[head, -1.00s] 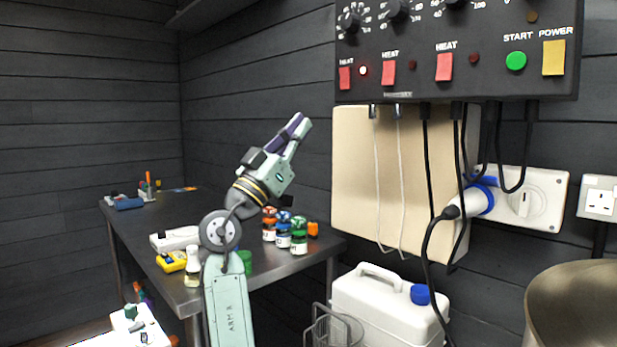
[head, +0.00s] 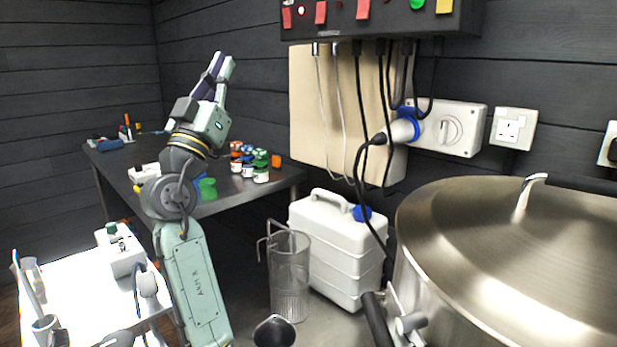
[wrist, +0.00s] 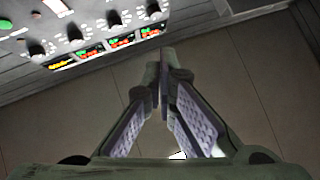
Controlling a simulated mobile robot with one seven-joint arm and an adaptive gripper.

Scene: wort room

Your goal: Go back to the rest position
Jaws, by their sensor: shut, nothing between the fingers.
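My gripper (head: 219,68) is raised above the dark metal table in the head view, fingers pointing up and a little to the right. Its fingers are together and hold nothing. In the wrist view the gripper (wrist: 164,58) shows its two fingers meeting at the tips, with part of the control panel (wrist: 95,30) behind them at the upper left. My arm stands folded upright in front of the table, hiding part of its top.
A lidded steel kettle (head: 480,230) fills the right. A white jerrycan (head: 335,240) and a clear jug (head: 290,275) stand in the middle. A white surface (head: 75,285) with lab items is lower left.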

